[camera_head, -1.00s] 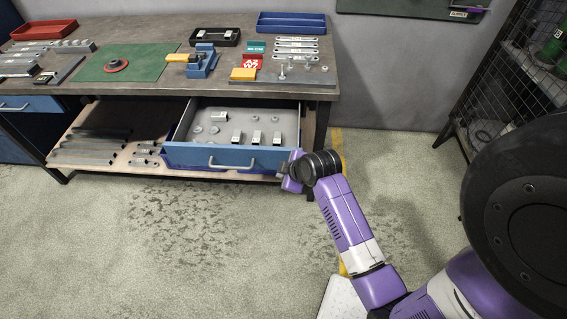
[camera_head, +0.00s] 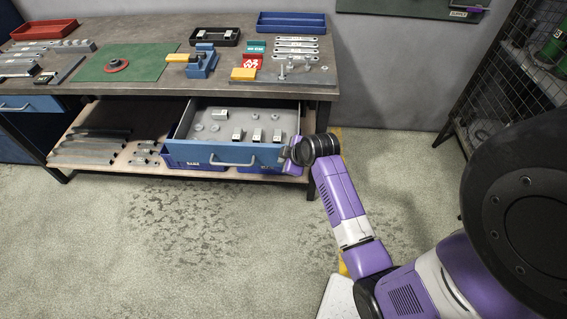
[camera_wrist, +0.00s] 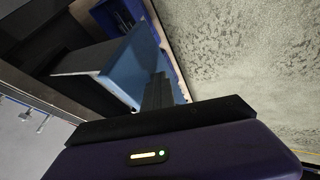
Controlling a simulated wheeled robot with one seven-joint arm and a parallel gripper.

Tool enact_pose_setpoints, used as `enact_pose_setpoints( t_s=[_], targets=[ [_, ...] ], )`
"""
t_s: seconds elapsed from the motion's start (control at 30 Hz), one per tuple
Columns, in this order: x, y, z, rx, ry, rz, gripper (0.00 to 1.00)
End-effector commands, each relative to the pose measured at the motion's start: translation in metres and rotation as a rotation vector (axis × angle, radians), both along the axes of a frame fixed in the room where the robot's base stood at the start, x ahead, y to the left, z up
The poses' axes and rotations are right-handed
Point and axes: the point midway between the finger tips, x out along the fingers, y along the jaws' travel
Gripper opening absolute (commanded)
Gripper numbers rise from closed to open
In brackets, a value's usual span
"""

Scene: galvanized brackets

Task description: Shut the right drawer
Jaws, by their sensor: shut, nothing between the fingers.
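The right drawer (camera_head: 195,153) hangs under the bench top, pulled partly out, with a blue front and a grey bar handle (camera_head: 232,162). Several metal brackets and round parts lie in its grey inside. My gripper (camera_head: 287,152) is at the right end of the drawer front, beyond the handle. In the wrist view the shut, dark fingers (camera_wrist: 158,92) point at the blue drawer front (camera_wrist: 128,68) and are at or very close to it. Whether they touch it cannot be told. Nothing is held.
The workbench top (camera_head: 130,38) carries trays, a green mat (camera_head: 128,62) and a clamp fixture. A lower shelf (camera_head: 105,150) holds metal bars and blue bins below the drawer. A mesh rack (camera_head: 505,85) stands at the right. The floor in front is clear.

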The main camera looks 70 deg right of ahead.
Motion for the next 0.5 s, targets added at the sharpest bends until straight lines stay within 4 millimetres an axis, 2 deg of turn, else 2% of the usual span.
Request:
enact_pose_setpoints(
  t_s=[0.27,0.5],
  targets=[
    [0.022,-0.058,-0.001,-0.004,-0.004,-0.003,0.00],
    [0.044,-0.121,-0.004,-0.002,-0.004,-0.004,0.00]
  ],
)
